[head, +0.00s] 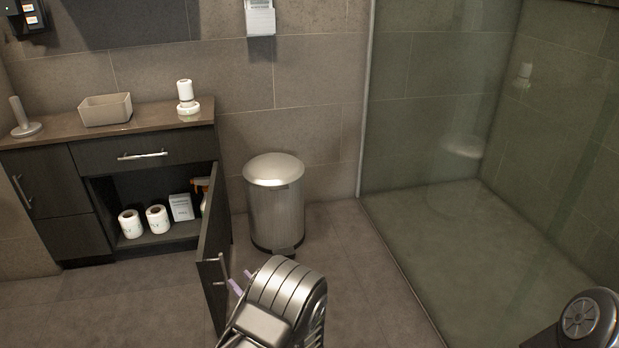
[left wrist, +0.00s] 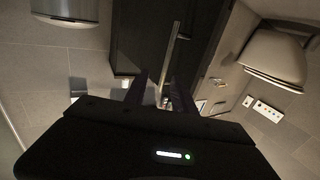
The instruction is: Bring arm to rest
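My left arm comes in from the bottom of the head view. Its gripper (head: 241,281) is close to the open cabinet door (head: 213,235) and its bar handle (head: 222,268). In the left wrist view the two dark fingers of the left gripper (left wrist: 158,92) stand apart, with nothing seen held between them. The door handle (left wrist: 173,52) shows just beyond the fingertips; I cannot tell whether they touch it. My right gripper is out of view; only a rounded part of my own body shows at the lower right.
The open cabinet (head: 105,190) holds two paper rolls (head: 144,220), a white box (head: 181,207) and a partly hidden orange-topped bottle. A steel bin (head: 275,205) stands right of the door. A glass shower wall (head: 450,120) is at right. Floor between is clear.

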